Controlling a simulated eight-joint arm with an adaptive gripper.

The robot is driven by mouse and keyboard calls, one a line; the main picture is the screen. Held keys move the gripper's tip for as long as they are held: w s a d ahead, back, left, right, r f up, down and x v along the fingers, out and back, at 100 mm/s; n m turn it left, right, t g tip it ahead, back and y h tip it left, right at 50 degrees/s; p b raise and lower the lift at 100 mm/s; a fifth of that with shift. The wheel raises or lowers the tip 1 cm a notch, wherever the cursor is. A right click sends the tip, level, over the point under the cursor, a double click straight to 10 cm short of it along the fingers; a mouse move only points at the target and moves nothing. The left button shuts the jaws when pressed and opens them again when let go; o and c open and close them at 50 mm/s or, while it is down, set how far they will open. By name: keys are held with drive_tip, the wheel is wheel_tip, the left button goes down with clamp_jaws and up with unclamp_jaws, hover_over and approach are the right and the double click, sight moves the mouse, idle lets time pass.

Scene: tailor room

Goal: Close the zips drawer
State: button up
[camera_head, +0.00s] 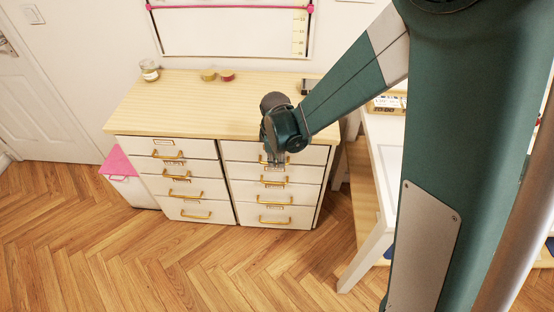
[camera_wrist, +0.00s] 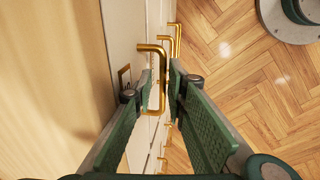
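A white drawer cabinet with a wooden top (camera_head: 190,97) stands against the wall, with two columns of drawers with brass handles. My gripper (camera_head: 275,160) is in front of the right column's top drawer (camera_head: 236,151). In the wrist view my gripper (camera_wrist: 161,72) has its fingers on either side of a brass handle (camera_wrist: 163,92), with a small gap between them. Contact with the handle is not clear. Small label holders on the drawers are too small to read, so I cannot tell which is the zips drawer. No drawer clearly stands far out.
A jar (camera_head: 150,70) and two small round items (camera_head: 208,75) (camera_head: 227,75) stand on the cabinet top. A pink-lidded white bin (camera_head: 119,167) is at its left. A white table (camera_head: 382,140) is at its right. Wooden floor (camera_head: 150,265) in front is clear.

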drive_tip(key=s+r+p, duration=0.1)
drive_tip(key=s+p, duration=0.1)
drive_tip(key=s, duration=2.8)
drive_tip(key=shift+r, duration=0.3)
wheel_tip(320, 180, up, 6)
drive_tip(key=a+p, duration=0.2)
drive_tip(key=p, duration=0.1)
drive_tip(key=shift+s+a, duration=0.25)
drive_tip(key=shift+s, duration=0.15)
drive_tip(key=shift+f, duration=0.1)
wheel_tip(320, 180, down, 7)
drive_tip(key=w+b, duration=0.1)
drive_tip(key=b, duration=0.1)
drive_tip(key=shift+w+f+b, duration=0.2)
drive_tip(key=shift+b, duration=0.2)
